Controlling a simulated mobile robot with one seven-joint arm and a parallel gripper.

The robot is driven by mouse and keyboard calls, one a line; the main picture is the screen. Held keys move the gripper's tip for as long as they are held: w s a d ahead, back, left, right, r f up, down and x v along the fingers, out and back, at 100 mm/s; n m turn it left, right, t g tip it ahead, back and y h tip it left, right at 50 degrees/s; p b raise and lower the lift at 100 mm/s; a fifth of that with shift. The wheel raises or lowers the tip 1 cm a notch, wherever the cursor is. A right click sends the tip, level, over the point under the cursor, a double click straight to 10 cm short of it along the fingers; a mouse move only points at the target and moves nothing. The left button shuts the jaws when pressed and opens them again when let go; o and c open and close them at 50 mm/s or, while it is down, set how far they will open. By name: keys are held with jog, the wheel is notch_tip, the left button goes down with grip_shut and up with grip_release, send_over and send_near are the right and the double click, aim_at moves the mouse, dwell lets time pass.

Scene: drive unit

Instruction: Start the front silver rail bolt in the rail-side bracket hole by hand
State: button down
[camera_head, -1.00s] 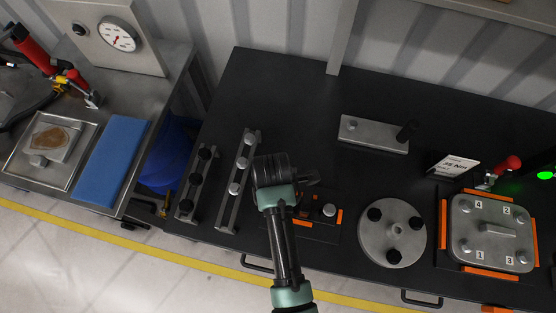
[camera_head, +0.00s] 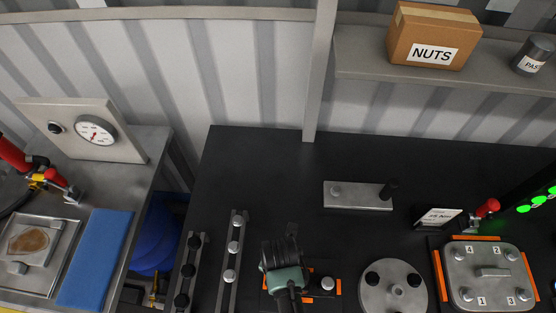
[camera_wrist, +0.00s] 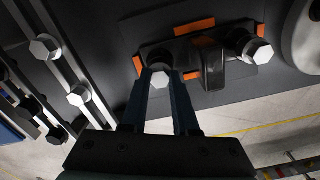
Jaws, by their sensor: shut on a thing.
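A silver hex bolt (camera_wrist: 159,79) shows its head between the fingertips of my gripper (camera_wrist: 164,94) in the wrist view. The gripper is shut on it. The bolt is over the left end of the dark bracket (camera_wrist: 215,74), on the side nearer the rails; its shank and the hole are hidden, so I cannot tell how far in it sits. Another silver bolt (camera_wrist: 257,50) stands at the bracket's right end and also shows in the head view (camera_head: 328,283). In the head view my gripper (camera_head: 291,234) hides the bracket's left part.
A rail with silver bolts (camera_head: 231,262) and one with black bolts (camera_head: 187,270) lie to the left. A round flange (camera_head: 393,288) and a numbered plate (camera_head: 487,271) lie to the right. A grey block (camera_head: 357,196) lies behind. Orange corner pieces (camera_wrist: 195,27) surround the bracket.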

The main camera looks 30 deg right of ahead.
jog(key=shift+s+f+m+b, duration=0.2)
jog(key=shift+m+b, duration=0.1)
jog(key=shift+m, duration=0.3)
jog(key=shift+w+m+b, duration=0.1)
jog(key=shift+m+b, duration=0.45)
jog(key=shift+m, duration=0.65)
jog(key=m+b, duration=0.1)
jog(key=m, duration=0.2)
jog(key=shift+a+r+m+p, duration=0.1)
jog(key=shift+r+m+p, duration=0.2)
jog(key=shift+m+p, duration=0.1)
jog(key=shift+f+m+p, duration=0.1)
jog(key=shift+m+p, duration=0.4)
jog(key=shift+m, duration=0.7)
jog(key=c, duration=0.6)
grip_release()
